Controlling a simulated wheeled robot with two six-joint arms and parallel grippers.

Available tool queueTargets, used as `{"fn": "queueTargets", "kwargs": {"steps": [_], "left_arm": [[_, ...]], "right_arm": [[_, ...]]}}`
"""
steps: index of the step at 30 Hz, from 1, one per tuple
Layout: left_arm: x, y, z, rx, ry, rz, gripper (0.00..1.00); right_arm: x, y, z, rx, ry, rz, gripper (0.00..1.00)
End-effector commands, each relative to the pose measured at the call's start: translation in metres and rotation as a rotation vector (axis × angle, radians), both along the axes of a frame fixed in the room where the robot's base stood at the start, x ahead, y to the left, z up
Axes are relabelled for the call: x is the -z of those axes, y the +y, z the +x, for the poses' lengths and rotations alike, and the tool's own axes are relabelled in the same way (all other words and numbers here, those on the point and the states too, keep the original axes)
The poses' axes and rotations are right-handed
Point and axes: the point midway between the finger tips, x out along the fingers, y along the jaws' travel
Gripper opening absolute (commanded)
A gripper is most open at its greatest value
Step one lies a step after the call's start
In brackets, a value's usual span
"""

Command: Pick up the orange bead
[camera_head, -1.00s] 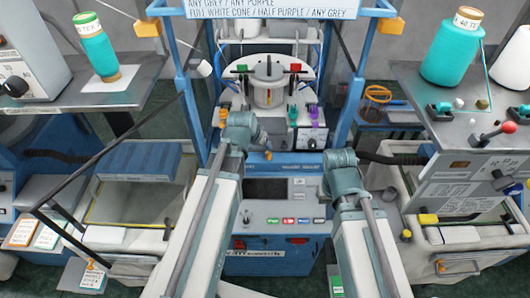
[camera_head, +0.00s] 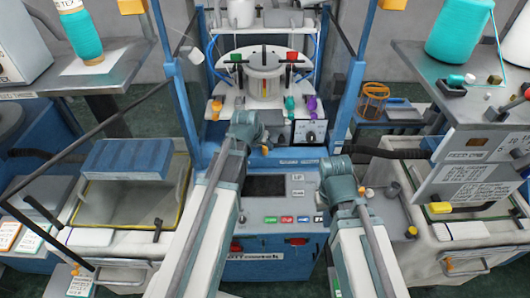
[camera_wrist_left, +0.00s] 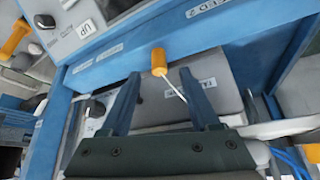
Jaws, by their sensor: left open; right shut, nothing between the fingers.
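A small orange bead-like piece (camera_wrist_left: 159,62) on a thin pale rod shows in the left wrist view, just beyond the gap between my left gripper's fingertips (camera_wrist_left: 163,75). Nothing is gripped. In the head view, my left gripper (camera_head: 249,132) is in front of the knitting machine, and a small orange piece (camera_head: 265,150) shows beside its tip. Other orange pieces (camera_head: 217,106) stand on the left of the machine's white deck, so I cannot tell for certain which is the bead. My right gripper (camera_head: 340,168) is shut and empty, lower and to the right.
Blue uprights (camera_head: 186,100) flank the white machine deck (camera_head: 238,112). Purple and teal pieces (camera_head: 311,104) stand on its right. A blue control panel (camera_head: 280,220) is below. Grey side tables with teal yarn cones (camera_head: 461,32) and open bins (camera_head: 130,203) lie on both sides.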

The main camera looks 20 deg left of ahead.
Motion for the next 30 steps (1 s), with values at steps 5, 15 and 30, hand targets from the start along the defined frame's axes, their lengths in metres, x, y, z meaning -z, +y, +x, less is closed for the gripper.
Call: {"fn": "queueTargets", "kwargs": {"steps": [5,15,30], "left_arm": [[0.018,-0.002,0.012,0.0,0.0,0.0,0.62],[0.043,-0.004,0.028,0.0,0.0,0.0,0.62],[0.041,-0.004,0.028,0.0,0.0,0.0,0.03]], "right_arm": [[0.018,0.0,0.0,0.001,-0.001,0.0,0.0],[0.043,0.0,0.0,0.004,-0.002,0.001,0.0],[0.041,0.0,0.0,0.004,-0.002,0.001,0.0]]}}
